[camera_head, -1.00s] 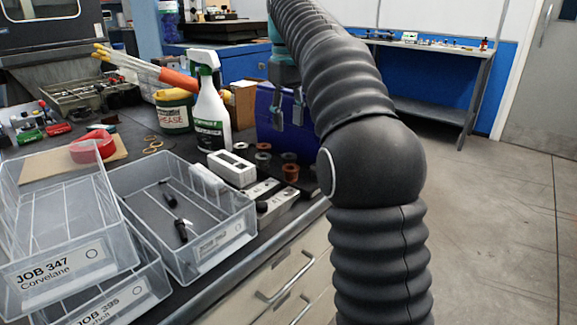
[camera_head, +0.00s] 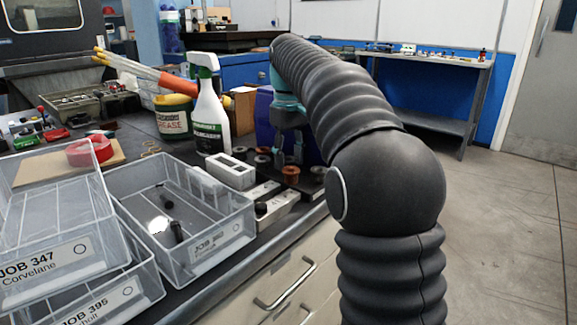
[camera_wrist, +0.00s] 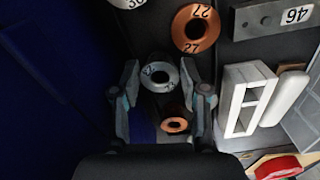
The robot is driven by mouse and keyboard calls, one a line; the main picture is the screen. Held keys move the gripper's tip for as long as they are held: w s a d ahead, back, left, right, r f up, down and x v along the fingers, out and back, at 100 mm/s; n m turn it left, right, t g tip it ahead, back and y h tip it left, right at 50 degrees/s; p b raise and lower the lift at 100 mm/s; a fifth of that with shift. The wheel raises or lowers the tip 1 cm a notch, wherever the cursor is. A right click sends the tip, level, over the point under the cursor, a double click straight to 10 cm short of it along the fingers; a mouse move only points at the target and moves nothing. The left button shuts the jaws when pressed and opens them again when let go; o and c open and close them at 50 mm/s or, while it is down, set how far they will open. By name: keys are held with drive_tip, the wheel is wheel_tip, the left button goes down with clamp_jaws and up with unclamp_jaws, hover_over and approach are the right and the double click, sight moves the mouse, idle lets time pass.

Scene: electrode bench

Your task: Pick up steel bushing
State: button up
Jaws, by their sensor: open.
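A grey steel bushing (camera_wrist: 149,73) with a dark bore and number marks shows in the wrist view, between the two fingers of my open gripper (camera_wrist: 160,68). Both fingers look apart from it; the height gap cannot be told. Another grey ring (camera_wrist: 127,3), partly cut off, is at the top edge. A copper bushing marked 27 (camera_wrist: 196,28) sits beyond the fingertips, and a smaller copper one (camera_wrist: 175,125) lies nearer my palm.
A blue case (camera_wrist: 50,80) stands close to one finger. A white slotted block (camera_head: 230,171), a steel block marked 46 (camera_wrist: 270,16) and clear bins (camera_head: 205,240) are to the left in the head view. A spray bottle (camera_head: 209,115) stands behind.

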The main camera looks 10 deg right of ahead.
clamp_jaws()
drive_tip(key=shift+r, duration=0.2)
drive_tip(key=shift+r, duration=0.2)
drive_tip(key=r, duration=0.1)
drive_tip(key=r+p, duration=0.1)
drive_tip(key=r, duration=0.2)
drive_tip(key=shift+s+a, duration=0.25)
drive_tip(key=shift+s, duration=0.1)
drive_tip(key=s+a+r, duration=0.6)
drive_tip(key=s, duration=0.3)
drive_tip(key=shift+r+p, duration=0.15)
drive_tip(key=shift+p, duration=0.25)
drive_tip(key=shift+a, duration=0.1)
